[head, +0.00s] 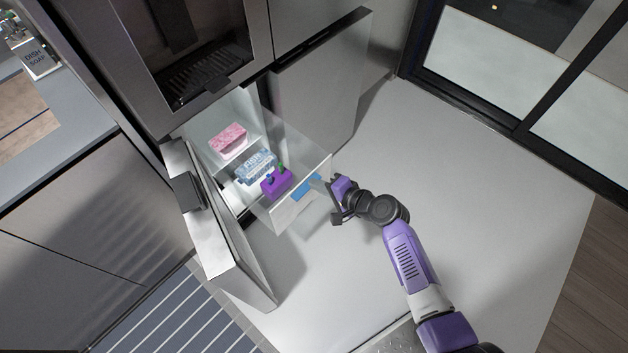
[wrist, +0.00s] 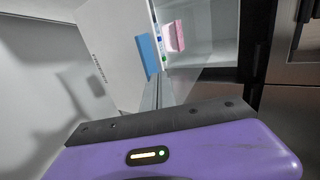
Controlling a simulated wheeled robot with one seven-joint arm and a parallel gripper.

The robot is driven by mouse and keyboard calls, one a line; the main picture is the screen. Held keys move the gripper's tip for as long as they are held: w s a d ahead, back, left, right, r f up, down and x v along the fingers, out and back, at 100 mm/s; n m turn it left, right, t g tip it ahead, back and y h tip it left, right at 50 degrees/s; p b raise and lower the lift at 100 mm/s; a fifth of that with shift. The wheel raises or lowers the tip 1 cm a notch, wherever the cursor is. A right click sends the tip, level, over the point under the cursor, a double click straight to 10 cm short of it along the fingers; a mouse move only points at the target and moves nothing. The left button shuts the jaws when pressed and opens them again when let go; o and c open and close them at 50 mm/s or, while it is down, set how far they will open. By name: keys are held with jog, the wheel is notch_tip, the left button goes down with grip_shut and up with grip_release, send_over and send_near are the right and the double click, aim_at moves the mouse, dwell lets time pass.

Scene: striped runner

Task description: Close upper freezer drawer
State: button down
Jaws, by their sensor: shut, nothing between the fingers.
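Inside are a pink package (head: 228,141), a blue and white package (head: 256,166) and a purple item (head: 276,181). My gripper (head: 328,187) is shut and empty, just in front of the drawer front. In the wrist view its fingers (wrist: 157,92) point toward the drawer. I cannot tell whether they touch it.
A striped runner (head: 180,315) lies at lower left. The pale floor (head: 480,200) right of my arm is clear.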

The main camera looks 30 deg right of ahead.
jog(key=shift+w+a, duration=0.25)
jog(key=shift+w, duration=0.45)
